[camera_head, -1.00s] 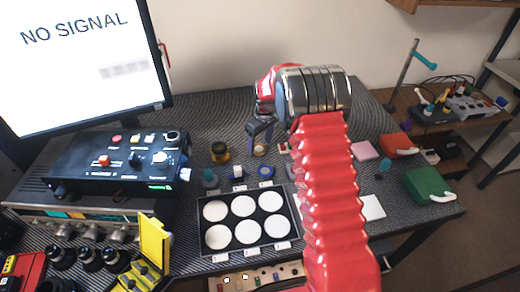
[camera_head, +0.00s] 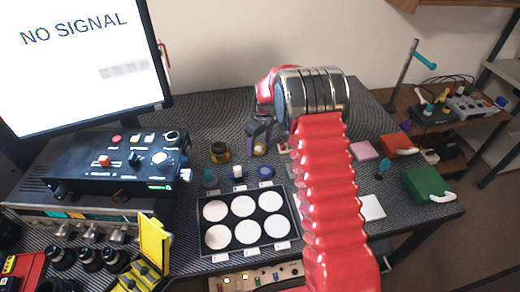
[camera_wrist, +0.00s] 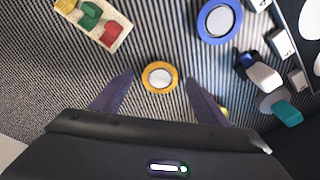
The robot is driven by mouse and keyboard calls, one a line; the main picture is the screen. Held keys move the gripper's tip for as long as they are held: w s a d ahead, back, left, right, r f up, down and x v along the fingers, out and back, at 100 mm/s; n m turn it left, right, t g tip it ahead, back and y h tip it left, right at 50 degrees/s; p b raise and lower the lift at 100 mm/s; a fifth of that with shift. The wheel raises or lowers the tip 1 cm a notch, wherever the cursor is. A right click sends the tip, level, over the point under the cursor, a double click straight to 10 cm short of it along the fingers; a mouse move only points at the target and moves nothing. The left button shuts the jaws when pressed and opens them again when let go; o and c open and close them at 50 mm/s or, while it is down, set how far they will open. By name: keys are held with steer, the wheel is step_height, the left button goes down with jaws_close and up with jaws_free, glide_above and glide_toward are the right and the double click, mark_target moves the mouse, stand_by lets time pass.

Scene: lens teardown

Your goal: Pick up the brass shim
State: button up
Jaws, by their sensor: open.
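The brass shim looks to be the golden-yellow ring with a pale centre (camera_wrist: 160,77), lying flat on the ribbed dark mat in the wrist view. My gripper (camera_wrist: 159,95) is open, with one dark finger on each side of the ring and a gap to it on both sides. The ring sits near the fingertip line, roughly centred between them. In the head view my gripper (camera_head: 260,137) is over the ring (camera_head: 260,150), which shows only partly. I cannot tell how high the fingertips are above the mat.
A blue ring (camera_wrist: 220,20) lies close by. A small block with yellow, green and red pieces (camera_wrist: 95,22) is at upper left of the wrist view. A black tray (camera_head: 204,248) with white discs stands nearer the front.

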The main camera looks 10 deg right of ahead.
steer(key=shift+f, duration=0.15)
steer(key=shift+c, duration=0.5)
steer(key=c, duration=1)
step_height(320, 180, up, 11)
steer(key=shift+f, duration=0.2)
steer(key=shift+s, duration=0.15)
stand_by(0.4)
steer(key=s+m, duration=0.2)
steer(key=s, duration=0.2)
steer(key=s+r+m, duration=0.1)
steer(key=s+m, duration=0.1)
steer(key=s, duration=0.3)
steer(key=s+r+m, duration=0.1)
steer(key=s+m, duration=0.1)
steer(key=s, duration=0.2)
steer(key=shift+s+d+r+m+h, duration=0.1)
steer(key=shift+s+r+m+h, duration=0.05)
steer(key=shift+s+m+h, duration=0.25)
